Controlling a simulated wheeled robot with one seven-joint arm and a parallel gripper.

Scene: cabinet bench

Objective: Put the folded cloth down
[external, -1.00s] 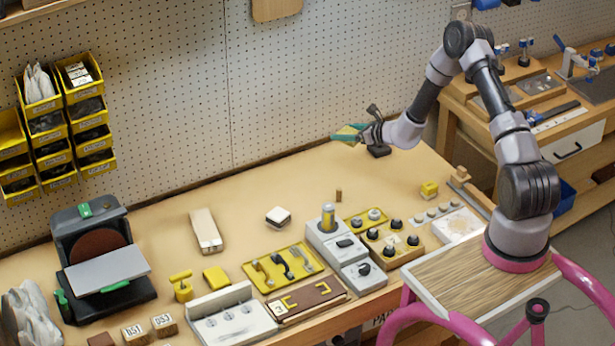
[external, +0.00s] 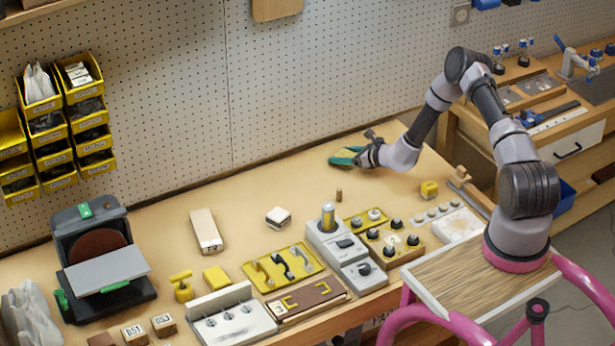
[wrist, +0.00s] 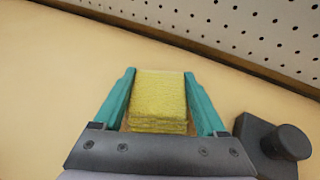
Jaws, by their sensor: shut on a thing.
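The folded cloth (wrist: 159,98) is yellow and layered. In the wrist view it sits between the two teal fingers of my gripper (wrist: 160,90), which are shut on its sides. In the external view my gripper (external: 348,156) is low over the back of the bench, near the pegboard wall, with the cloth (external: 345,152) showing only as a small yellow patch. I cannot tell whether the cloth touches the bench top.
A dark post with a round knob (wrist: 283,140) stands just right of my gripper in the wrist view. The pegboard (external: 300,80) rises behind. Bench top (external: 270,180) left of my gripper is clear. A small brown peg (external: 339,196) stands in front.

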